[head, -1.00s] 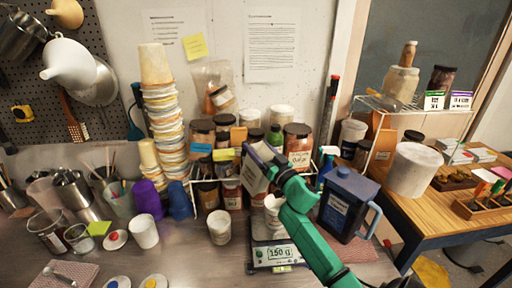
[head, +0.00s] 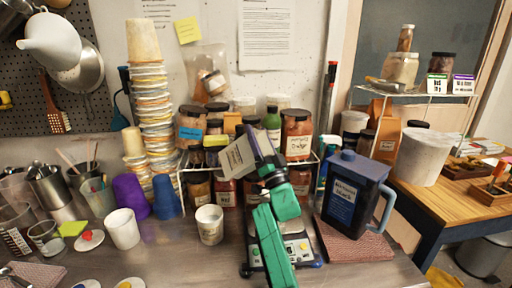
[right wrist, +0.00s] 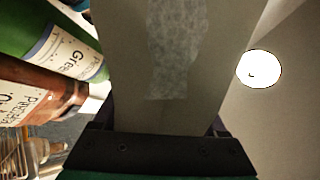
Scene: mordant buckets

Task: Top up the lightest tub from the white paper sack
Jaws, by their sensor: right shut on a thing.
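My right gripper (head: 258,164) is shut on the white paper sack (head: 237,158) and holds it tilted above the bench. The sack also fills the middle of the right wrist view (right wrist: 125,70); its mouth is not clear. A white tub (head: 209,226) with a small mark stands left of the scale (head: 298,251), below and left of the sack. Another white tub (head: 122,229) stands farther left. My arm covers part of the scale, its readout and whatever stands on it. My left gripper is out of view.
A blue jug (head: 352,197) stands on a reddish cloth right of the scale. A rack of jars (head: 299,136) is behind the sack. A tall cup stack (head: 152,110) and purple cup (head: 131,194) are at left. Bare bench lies in front of the tubs.

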